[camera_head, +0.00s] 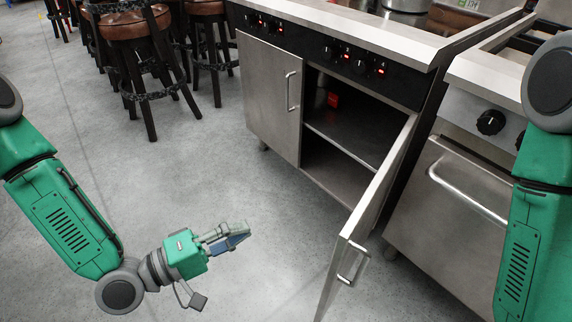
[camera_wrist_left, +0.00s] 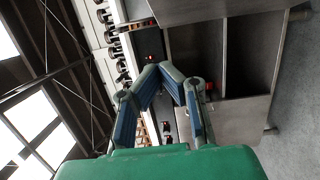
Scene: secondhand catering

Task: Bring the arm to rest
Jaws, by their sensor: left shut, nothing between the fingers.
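My left arm (camera_head: 75,225) comes in from the left, and its gripper (camera_head: 238,234) is over the bare floor, in front of the cabinet and apart from it. The gripper's fingers are shut with nothing between them; the fingers also show in the left wrist view (camera_wrist_left: 160,72), pointing toward the cabinet. My right arm (camera_head: 540,220) shows at the right edge, but its gripper is out of the picture.
A steel cabinet (camera_head: 266,85) stands ahead with its right door (camera_head: 366,225) swung open toward me. A small red object (camera_head: 333,100) lies on its upper shelf. An oven (camera_head: 450,215) is at the right. Stools (camera_head: 135,28) stand at the back left. The floor (camera_head: 190,180) between is clear.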

